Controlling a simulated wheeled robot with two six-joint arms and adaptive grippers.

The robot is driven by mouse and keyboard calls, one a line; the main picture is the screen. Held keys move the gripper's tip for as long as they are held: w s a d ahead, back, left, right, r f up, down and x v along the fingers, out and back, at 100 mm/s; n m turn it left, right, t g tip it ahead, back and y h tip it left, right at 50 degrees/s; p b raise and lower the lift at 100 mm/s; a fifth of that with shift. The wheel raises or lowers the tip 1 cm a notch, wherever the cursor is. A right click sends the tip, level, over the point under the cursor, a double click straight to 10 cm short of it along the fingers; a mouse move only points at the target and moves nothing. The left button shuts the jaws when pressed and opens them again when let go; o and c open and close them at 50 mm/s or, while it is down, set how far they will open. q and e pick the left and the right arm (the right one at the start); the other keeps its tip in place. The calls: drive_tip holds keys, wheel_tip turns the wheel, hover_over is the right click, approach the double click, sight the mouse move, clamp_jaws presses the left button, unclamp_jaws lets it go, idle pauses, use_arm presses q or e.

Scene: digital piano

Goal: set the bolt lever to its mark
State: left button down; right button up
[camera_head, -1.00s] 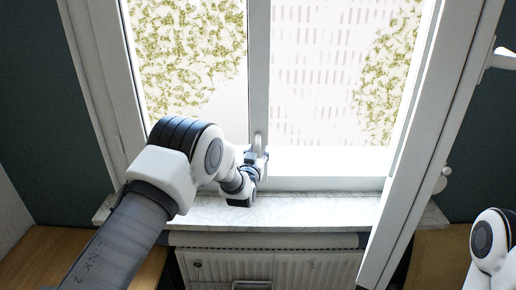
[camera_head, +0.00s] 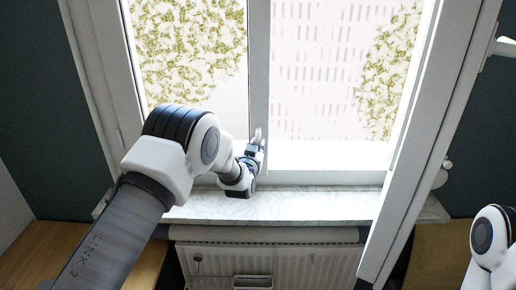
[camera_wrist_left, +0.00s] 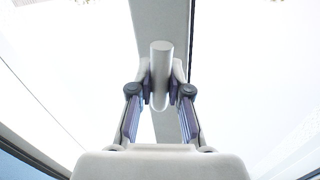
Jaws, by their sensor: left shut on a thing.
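The bolt lever is a pale, rounded bar on the window's middle post. In the left wrist view the lever (camera_wrist_left: 160,75) stands between my left gripper's two fingers, which are shut on it. In the head view the upper end of the lever (camera_head: 258,133) shows just above my left gripper (camera_head: 256,148), low on the post. The lever's lower part is hidden by the fingers. I cannot make out a mark in either view. My right arm shows at the lower right edge of the head view, but its gripper is out of view.
The window's middle post (camera_head: 259,60) stands between two bright panes. A marble sill (camera_head: 300,206) runs below, with a white radiator (camera_head: 310,263) under it. An open white sash (camera_head: 425,150) slants across the right side. Wooden surfaces lie at lower left and right.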

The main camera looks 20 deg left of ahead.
sight(250, 133)
use_arm(q)
drive_tip(key=shift+s+a+m+g+b, duration=0.1)
drive_tip(key=shift+a+m+g+b, duration=0.25)
drive_tip(key=shift+m+b, duration=0.6)
drive_tip(key=shift+a+r+m, duration=0.1)
drive_tip(key=shift+a+m, duration=0.2)
drive_tip(key=shift+m, duration=0.65)
drive_tip(key=m, duration=0.1)
drive_tip(key=a+r+m+g, duration=0.1)
drive_tip(key=m, duration=0.1)
drive_tip(key=shift+s+y+b, duration=0.2)
drive_tip(key=shift+y+b, duration=0.1)
drive_tip(key=shift+b, duration=0.05)
drive_tip(key=m, duration=0.1)
drive_tip(key=m+p, duration=0.1)
drive_tip(key=r+m, duration=0.1)
drive_tip(key=shift+s+a+r+y, duration=0.1)
drive_tip(key=shift+a+y, duration=0.15)
drive_tip(key=shift+y, duration=0.15)
drive_tip(key=m+p, duration=0.1)
drive_tip(key=m, duration=0.1)
drive_tip(key=r+m+g+y+p, duration=0.1)
drive_tip(key=m+p, duration=0.1)
drive_tip(key=shift+a+r+p, duration=0.2)
drive_tip(key=shift+p, duration=0.1)
drive_tip(key=shift+m, duration=0.4)
drive_tip(key=c, duration=1.1)
unclamp_jaws()
